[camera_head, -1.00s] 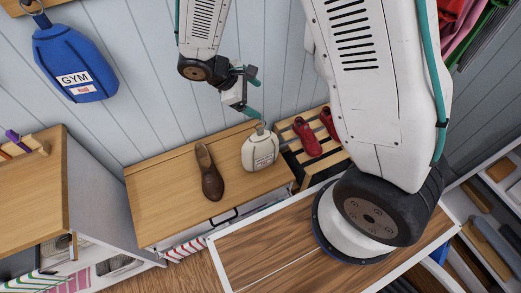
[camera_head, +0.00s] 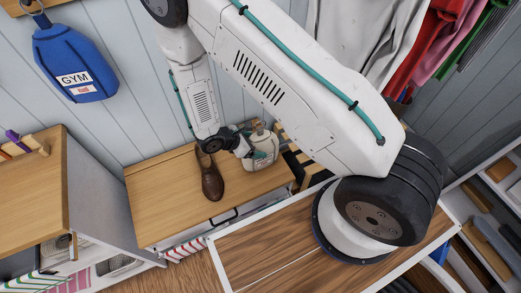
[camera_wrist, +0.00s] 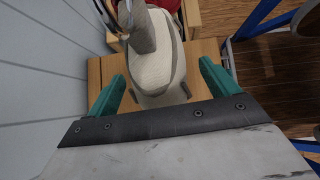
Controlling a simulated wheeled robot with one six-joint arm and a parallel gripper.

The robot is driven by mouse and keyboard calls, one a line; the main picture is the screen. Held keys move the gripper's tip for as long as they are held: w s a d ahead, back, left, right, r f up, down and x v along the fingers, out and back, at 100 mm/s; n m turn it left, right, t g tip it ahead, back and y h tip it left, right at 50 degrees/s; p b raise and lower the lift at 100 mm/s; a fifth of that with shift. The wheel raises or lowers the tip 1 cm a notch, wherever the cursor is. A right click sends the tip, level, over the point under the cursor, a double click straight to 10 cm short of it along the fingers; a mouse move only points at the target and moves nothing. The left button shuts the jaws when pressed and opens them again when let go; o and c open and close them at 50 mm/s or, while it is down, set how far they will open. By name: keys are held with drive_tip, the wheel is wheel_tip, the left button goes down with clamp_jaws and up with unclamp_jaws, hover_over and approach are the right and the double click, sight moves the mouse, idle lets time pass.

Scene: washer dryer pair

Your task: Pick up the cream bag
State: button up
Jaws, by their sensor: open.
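The cream bag (camera_head: 262,155) stands on the wooden bench top (camera_head: 160,203), near its right end against the wall side. My gripper (camera_head: 259,150) is at the bag's left side, and its tip partly overlaps the bag in the head view. In the wrist view the cream bag (camera_wrist: 158,55) is ahead, with its narrow top towards the upper edge. My gripper's two teal fingers (camera_wrist: 161,82) are open, one on each side of the bag's near end. I cannot tell whether they touch it.
A brown shoe (camera_head: 210,176) stands on the bench just left of the bag, close under my wrist. A blue gym bag (camera_head: 72,60) hangs on the wall. A wooden-topped cabinet (camera_head: 35,190) stands at left, and clothes (camera_head: 430,50) hang at right.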

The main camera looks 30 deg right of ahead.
drive_tip(key=shift+x, duration=1.35)
drive_tip(key=c, duration=1.4)
drive_tip(key=shift+o, duration=0.2)
drive_tip(key=shift+r, duration=0.15)
